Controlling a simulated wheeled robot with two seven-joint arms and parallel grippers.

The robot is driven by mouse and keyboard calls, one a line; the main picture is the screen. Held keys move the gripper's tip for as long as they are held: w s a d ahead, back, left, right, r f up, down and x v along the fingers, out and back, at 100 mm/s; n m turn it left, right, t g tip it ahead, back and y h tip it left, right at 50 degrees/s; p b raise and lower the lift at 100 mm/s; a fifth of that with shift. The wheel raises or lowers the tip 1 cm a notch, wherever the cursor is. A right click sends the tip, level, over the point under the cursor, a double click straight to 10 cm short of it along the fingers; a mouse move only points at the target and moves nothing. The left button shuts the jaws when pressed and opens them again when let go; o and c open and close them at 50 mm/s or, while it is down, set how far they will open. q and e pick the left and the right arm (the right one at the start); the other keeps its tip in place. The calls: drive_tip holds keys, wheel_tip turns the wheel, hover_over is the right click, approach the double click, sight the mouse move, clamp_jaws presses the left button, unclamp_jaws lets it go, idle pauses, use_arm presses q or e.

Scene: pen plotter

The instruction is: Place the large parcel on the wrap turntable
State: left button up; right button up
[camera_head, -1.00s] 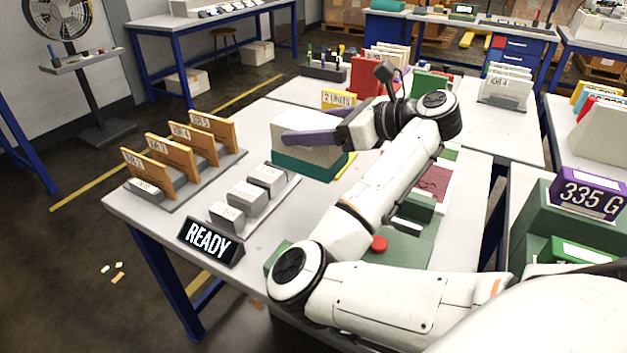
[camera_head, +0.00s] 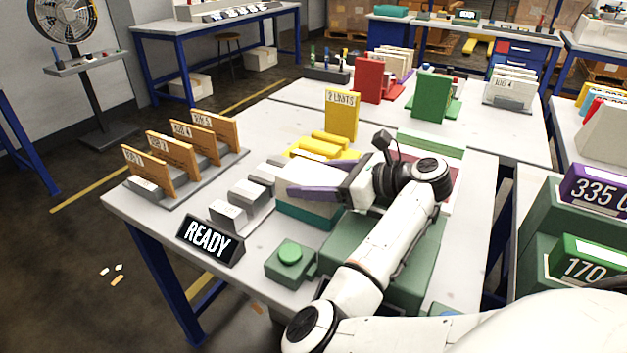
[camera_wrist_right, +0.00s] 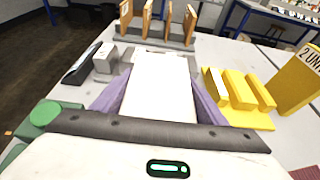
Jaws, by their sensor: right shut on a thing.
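I cannot make out the wrap turntable; the parcel and my right arm hide part of the green equipment (camera_head: 425,255) there. My left gripper is not in view.
A green button box (camera_head: 290,262) and a READY sign (camera_head: 210,241) stand near the front edge. Grey blocks (camera_head: 250,192) and orange dividers (camera_head: 170,155) are to the left. A yellow rack (camera_head: 341,117) is behind the parcel. Clear tabletop lies behind the dividers.

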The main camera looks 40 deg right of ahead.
drive_tip(key=o, duration=1.5)
